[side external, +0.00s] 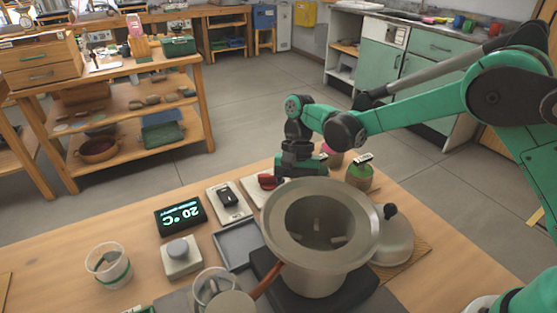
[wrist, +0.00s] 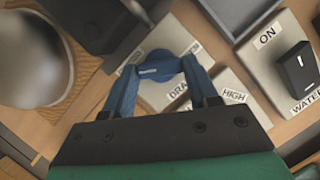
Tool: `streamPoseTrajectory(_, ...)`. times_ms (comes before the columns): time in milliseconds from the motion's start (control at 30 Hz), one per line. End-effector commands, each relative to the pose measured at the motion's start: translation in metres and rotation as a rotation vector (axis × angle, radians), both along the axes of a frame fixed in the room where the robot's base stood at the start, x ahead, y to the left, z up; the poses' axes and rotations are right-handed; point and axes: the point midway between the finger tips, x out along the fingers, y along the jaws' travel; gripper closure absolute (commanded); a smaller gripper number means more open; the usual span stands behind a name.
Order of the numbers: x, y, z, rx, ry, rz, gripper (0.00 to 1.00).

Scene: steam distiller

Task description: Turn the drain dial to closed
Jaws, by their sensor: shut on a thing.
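The drain dial (wrist: 157,92) is blue and sits on a pale panel (wrist: 172,38) with a partly covered "DRAIN" label. In the wrist view, my gripper (wrist: 160,69) has its two blue fingers closed on the dial from either side. The panel's end labels are partly covered by the fingers, so I cannot read which setting the dial points to. In the side view, my gripper (side external: 298,166) is low over the table behind the steel pot, and the drain dial is hidden there.
The wide-rimmed pot (side external: 322,226) stands close in front of my gripper. A red dial (side external: 267,182) and a black water switch (side external: 229,197) lie to the left. A "20 °C" display (side external: 180,215) is further left. Small pots (side external: 358,177) stand to the right.

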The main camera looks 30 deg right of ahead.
Motion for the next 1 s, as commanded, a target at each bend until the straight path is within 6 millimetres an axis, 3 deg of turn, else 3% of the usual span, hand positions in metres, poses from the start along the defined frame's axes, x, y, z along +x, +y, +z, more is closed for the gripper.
streamPoseTrajectory(300, 0.0001, 0.0012, -0.0002, 0.001, 0.001, 0.095, 1.00)
streamPoseTrajectory(767, 0.0003, 0.0010, -0.0002, 0.001, -0.001, 0.107, 1.00)
streamPoseTrajectory(800, 0.0003, 0.0010, -0.0002, 0.001, -0.001, 0.107, 0.42)
streamPoseTrajectory(900, 0.0003, 0.0010, -0.0002, 0.000, 0.000, 0.106, 0.16)
streamPoseTrajectory(1000, 0.0003, 0.0009, -0.0001, 0.000, 0.000, 0.106, 0.16)
